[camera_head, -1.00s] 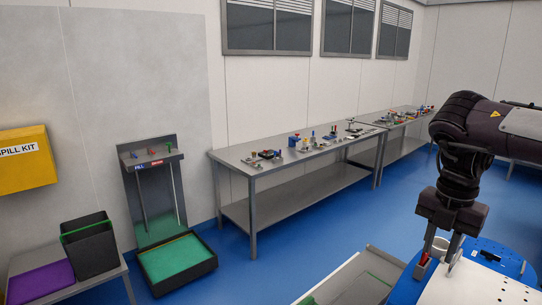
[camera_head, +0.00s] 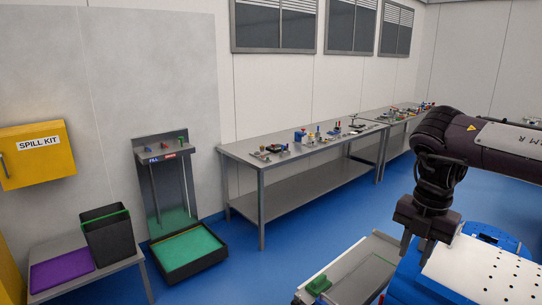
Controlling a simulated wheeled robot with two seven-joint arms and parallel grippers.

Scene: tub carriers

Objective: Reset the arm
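My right gripper (camera_head: 416,248) hangs from the dark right arm (camera_head: 450,140) at the right of the head view, fingers pointing down. Its two fingers stand apart with a gap between them, and I see nothing held. It is above the gap between a grey open tray and a white perforated board. My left gripper and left arm are out of view.
The grey tray (camera_head: 387,247) with a green item (camera_head: 318,285) is below left of the gripper. The white perforated board (camera_head: 490,272) is at lower right, a blue round surface (camera_head: 505,239) behind it. A long steel bench (camera_head: 240,150) stands along the wall. Blue floor (camera_head: 300,255) is clear between.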

